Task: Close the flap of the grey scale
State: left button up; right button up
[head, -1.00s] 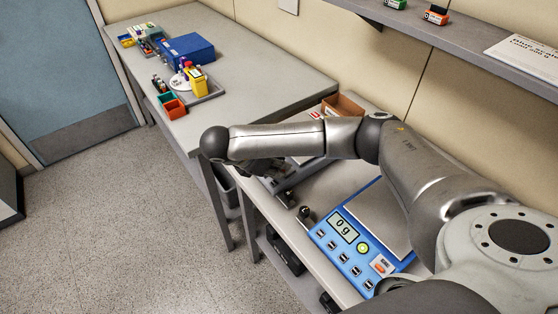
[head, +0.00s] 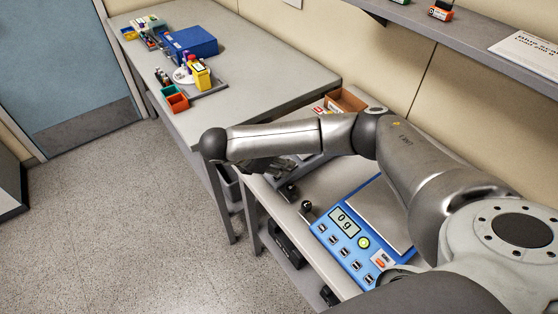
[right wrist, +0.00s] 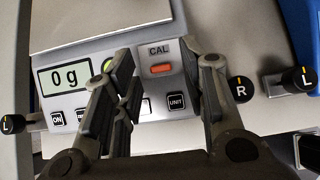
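The grey scale shows in the right wrist view, with its panel (right wrist: 85,62), a display reading 0 g, dark buttons and an orange CAL switch (right wrist: 161,69). My right gripper (right wrist: 156,56) is open above this panel, with one finger on each side of the CAL area. Nothing is visible between the fingertips, and I cannot tell whether they touch the panel. I cannot clearly make out the flap or its angle. In the head view my right arm hides most of the grey scale. My left gripper is not in view.
A blue scale (head: 322,232) reading 0 g stands beside the grey one. Black knobs marked R (right wrist: 241,89) and L (right wrist: 303,80) stick out near the right finger. A cardboard box (head: 346,101) is behind my arm. A shelf (head: 460,48) runs above.

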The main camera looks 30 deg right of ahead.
jog(key=v, duration=1.2)
dwell(0.3)
